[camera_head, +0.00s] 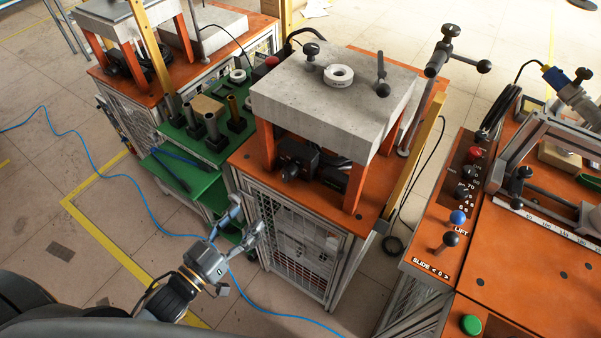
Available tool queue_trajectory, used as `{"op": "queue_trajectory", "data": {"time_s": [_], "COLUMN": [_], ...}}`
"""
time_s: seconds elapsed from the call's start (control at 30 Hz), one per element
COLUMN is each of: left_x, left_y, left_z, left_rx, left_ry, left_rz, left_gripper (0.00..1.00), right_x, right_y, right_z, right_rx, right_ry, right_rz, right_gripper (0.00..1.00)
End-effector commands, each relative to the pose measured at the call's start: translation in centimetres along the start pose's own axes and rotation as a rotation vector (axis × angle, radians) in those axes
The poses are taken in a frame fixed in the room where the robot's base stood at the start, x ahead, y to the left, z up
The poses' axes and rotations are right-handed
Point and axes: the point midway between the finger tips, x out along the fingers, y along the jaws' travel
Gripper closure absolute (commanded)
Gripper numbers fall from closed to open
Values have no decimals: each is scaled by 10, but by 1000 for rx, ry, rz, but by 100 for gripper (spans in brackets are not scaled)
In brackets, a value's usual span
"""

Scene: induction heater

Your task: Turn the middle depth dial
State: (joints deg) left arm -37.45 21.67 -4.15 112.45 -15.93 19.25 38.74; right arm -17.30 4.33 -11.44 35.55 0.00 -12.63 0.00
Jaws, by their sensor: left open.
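No dial in view is labelled as a depth dial. Under the grey stone block (330,98) of the middle station, a black device with a round front knob (291,171) sits on the orange tabletop and may be the middle dial. A similar black device (118,65) sits under the left station's block. My left gripper (247,222) reaches in from the lower left, open and empty. In the picture it is below and left of the round knob, in front of the middle station's mesh cabinet, apart from the knob. My right gripper is not in view.
A green rack (180,170) with upright cylinders stands left of the middle station. At right, an orange console (428,235) carries a blue knob (458,217), black knobs and a green button (471,324). A blue cable (110,180) crosses the mostly free floor at left.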

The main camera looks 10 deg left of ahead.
Motion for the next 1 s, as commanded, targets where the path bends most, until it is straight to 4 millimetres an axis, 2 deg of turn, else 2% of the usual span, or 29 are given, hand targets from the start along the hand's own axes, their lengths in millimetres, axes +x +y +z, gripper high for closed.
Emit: {"op": "queue_trajectory", "data": {"time_s": [0.17, 0.5, 0.7, 0.83, 1.0], "left_x": [12, 82, 117, 130, 136], "left_y": [3, 3, 3, 3, 4], "left_z": [-8, -10, -9, -8, -7], "left_rx": [-4, -2, -2, -3, -3], "left_ry": [16, 15, 14, 12, 11], "left_rz": [9, 7, 6, 6, 7], "left_gripper": [42, 42, 42, 42, 42], "right_x": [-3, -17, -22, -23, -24], "right_y": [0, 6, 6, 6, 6], "right_z": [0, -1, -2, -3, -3], "right_rx": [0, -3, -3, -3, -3], "right_ry": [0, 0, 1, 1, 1], "right_rz": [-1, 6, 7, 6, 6], "right_gripper": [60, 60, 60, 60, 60]}}
